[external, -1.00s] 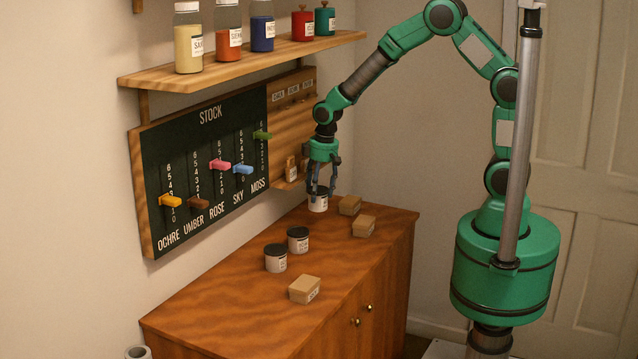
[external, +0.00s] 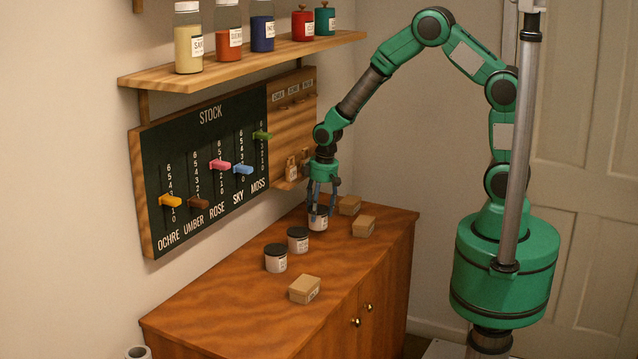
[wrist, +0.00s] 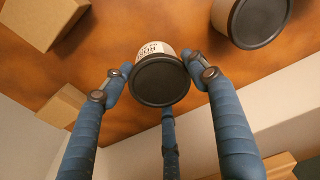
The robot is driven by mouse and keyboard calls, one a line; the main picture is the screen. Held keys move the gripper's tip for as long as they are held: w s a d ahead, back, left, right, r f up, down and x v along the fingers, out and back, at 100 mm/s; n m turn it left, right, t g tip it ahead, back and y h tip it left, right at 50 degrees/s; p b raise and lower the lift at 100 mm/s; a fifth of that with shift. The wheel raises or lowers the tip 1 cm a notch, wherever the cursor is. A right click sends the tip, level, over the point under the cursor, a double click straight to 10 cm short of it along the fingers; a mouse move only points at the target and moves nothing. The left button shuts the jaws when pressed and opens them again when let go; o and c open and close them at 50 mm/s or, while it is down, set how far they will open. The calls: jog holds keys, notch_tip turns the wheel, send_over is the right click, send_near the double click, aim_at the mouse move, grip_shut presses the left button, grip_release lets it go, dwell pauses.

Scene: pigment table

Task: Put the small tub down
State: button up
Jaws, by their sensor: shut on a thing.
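The small tub (external: 318,222) is white with a dark lid and a printed label. It is upright at the far end of the wooden cabinet top (external: 215,309), at or very near the surface; I cannot tell whether it touches. My gripper (external: 319,207) points down with its fingers shut around the tub. In the wrist view the tub's dark lid (wrist: 160,84) sits between the blue fingers of my gripper (wrist: 160,75), with part of its label showing. The underside of the tub is hidden.
Two dark-lidded tubs stand nearer, one at the middle (external: 298,240) and one in front (external: 276,258). Cardboard boxes lie beside my gripper (external: 350,205), to its right (external: 364,227) and near the front (external: 305,289). The stock board (external: 205,165) and jar shelf (external: 245,62) are on the wall.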

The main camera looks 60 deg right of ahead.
aim_at(322, 208)
jog(key=shift+f, duration=1.1)
jog(key=shift+f, duration=0.15)
jog(key=o, duration=1.3)
jog(key=shift+o, duration=0.2)
jog(key=r, duration=0.3)
jog(key=r+p, duration=0.1)
jog(key=r, duration=0.3)
jog(key=s+r, duration=0.1)
jog(key=r, duration=0.3)
jog(key=shift+s+d, duration=0.1)
jog(key=shift+d, duration=0.05)
jog(key=shift+s+r+p, duration=0.1)
jog(key=shift+r+p, duration=0.2)
jog(key=shift+r, duration=0.3)
jog(key=shift+r, duration=0.1)
